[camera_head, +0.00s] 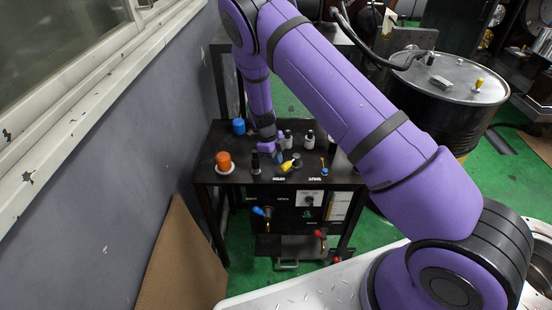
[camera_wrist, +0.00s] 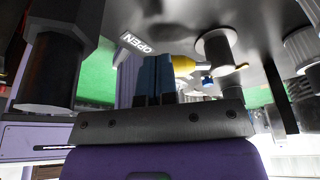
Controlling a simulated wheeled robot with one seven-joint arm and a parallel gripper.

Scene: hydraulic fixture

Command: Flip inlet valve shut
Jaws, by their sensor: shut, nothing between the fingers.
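A valve with a yellow handle (camera_head: 287,166) sits on top of the black hydraulic fixture (camera_head: 232,178). The labels in front of it are too small to read, so I cannot tell whether it is the inlet valve. My gripper (camera_head: 277,157) points down just behind and left of this handle. The wrist view shows its two dark blue fingers (camera_wrist: 157,78) together and empty. The yellow handle (camera_wrist: 186,66) shows just beyond them, partly hidden. I cannot tell whether the fingers touch the handle.
An orange knob (camera_head: 223,161) and a blue cap (camera_head: 239,126) stand on the fixture's left side. Black posts and a small blue fitting (camera_head: 324,171) stand near the handle. Blue (camera_head: 258,211) and red (camera_head: 319,234) levers are on the front. A black drum (camera_head: 440,105) stands right.

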